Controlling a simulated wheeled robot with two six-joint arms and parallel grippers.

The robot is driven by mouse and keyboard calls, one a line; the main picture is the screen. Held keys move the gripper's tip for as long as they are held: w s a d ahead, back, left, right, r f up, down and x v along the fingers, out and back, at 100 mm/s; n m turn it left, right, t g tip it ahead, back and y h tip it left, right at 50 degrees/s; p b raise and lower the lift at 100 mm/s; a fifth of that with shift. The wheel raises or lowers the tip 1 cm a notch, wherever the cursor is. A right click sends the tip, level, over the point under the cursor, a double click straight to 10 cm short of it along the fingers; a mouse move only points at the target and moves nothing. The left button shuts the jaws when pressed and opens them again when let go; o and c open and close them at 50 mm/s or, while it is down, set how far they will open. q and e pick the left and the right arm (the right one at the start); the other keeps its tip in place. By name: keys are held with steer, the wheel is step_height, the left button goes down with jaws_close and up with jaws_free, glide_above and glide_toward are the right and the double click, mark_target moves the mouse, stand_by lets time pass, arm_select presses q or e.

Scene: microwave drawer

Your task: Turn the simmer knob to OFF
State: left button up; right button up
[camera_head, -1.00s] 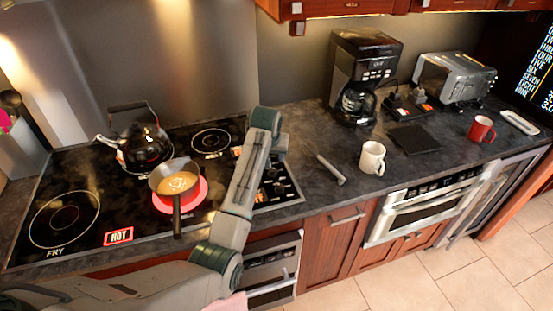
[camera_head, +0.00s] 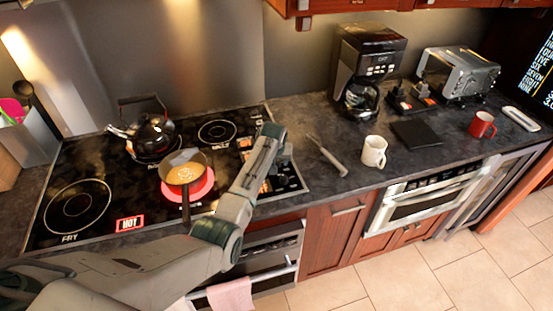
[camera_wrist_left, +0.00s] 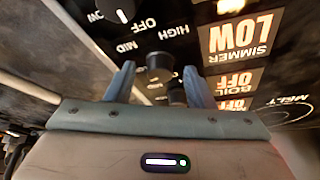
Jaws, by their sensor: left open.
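The left gripper (camera_head: 281,157) is over the knob panel (camera_head: 290,183) at the right end of the black cooktop. In the left wrist view its two blue-grey fingers (camera_wrist_left: 158,76) are apart, with a black knob (camera_wrist_left: 160,62) showing between them; contact cannot be told. Another black knob (camera_wrist_left: 125,15) with a white pointer mark shows at the top, among the printed words OFF, MID and HIGH. A lit label (camera_wrist_left: 240,33) reads SIMMER LOW; the label (camera_wrist_left: 233,80) below it reads BOIL OFF. Which knob is the simmer one is unclear. The right gripper is not in view.
A pan of soup (camera_head: 185,174) sits on a red-glowing burner, its handle toward the front. A kettle (camera_head: 152,135) stands behind it. A red HOT label (camera_head: 129,224) is lit.

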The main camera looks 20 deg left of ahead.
arm_select(q)
steer(key=shift+w+f, duration=0.1)
steer(key=c, duration=1)
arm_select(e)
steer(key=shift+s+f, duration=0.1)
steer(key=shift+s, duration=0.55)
